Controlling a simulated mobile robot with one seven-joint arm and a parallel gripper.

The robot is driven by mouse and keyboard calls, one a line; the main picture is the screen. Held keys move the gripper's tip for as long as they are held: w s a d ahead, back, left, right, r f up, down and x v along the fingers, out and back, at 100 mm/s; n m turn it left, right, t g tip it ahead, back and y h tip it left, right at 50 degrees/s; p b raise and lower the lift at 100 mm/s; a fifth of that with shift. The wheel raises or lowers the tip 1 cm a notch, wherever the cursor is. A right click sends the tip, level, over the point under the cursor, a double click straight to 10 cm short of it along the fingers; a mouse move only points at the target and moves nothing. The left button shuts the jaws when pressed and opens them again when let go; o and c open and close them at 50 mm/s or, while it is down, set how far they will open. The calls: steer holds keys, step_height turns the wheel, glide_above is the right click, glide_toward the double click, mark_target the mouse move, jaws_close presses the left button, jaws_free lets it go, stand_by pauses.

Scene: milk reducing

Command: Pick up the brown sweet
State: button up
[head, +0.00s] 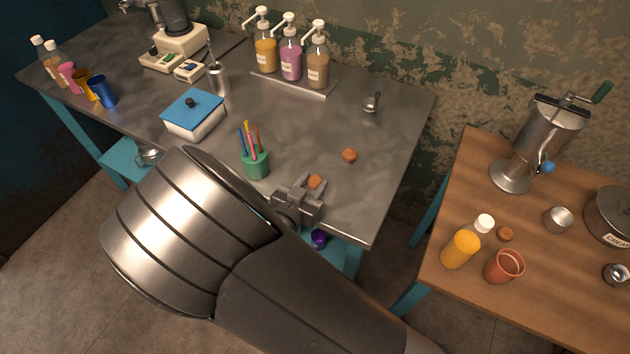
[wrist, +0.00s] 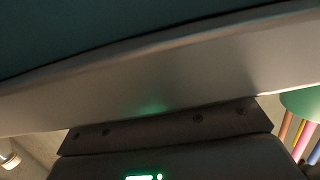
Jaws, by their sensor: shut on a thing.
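My gripper (head: 304,188) is low over the front right part of the grey metal table, right of the green pen cup. A small orange-brown sweet (head: 315,181) shows at its fingertips, and the jaws are shut on it. The fingers partly hide it, and I cannot tell whether it still touches the table. A second similar brown sweet (head: 349,155) lies free on the metal table, behind and right of my gripper. A third brown sweet (head: 506,233) lies on the wooden table. The wrist view shows no sweet; a wide pale surface fills most of it.
The green cup (head: 256,165) with pens stands close left of my gripper. A blue-lidded box (head: 193,113), a pump-bottle tray (head: 291,82) and a small metal scoop (head: 371,103) are farther back. The wooden table (head: 465,190) stands apart at right. The metal table's right end is mostly clear.

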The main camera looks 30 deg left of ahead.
steer(key=shift+r, duration=0.15)
steer(key=shift+r, duration=0.55)
steer(key=r, duration=0.1)
steer(key=d+r, duration=0.1)
steer(key=r, duration=0.1)
steer(key=shift+w+d+r, duration=0.15)
steer(key=shift+w+r, duration=0.05)
steer(key=shift+r, duration=0.1)
steer(key=w+d+r, duration=0.3)
steer(key=d+r, duration=0.3)
steer(key=d, duration=0.4)
steer(key=w+a+r+n+g+y, duration=0.3)
steer(key=w+a+r+n+y, duration=0.2)
steer(key=w+r+n+y, duration=0.3)
steer(key=shift+w+r+g+y, duration=0.3)
steer(key=shift+w+r+y, duration=0.7)
steer(key=shift+r, duration=1.2)
steer(key=shift+s, duration=0.1)
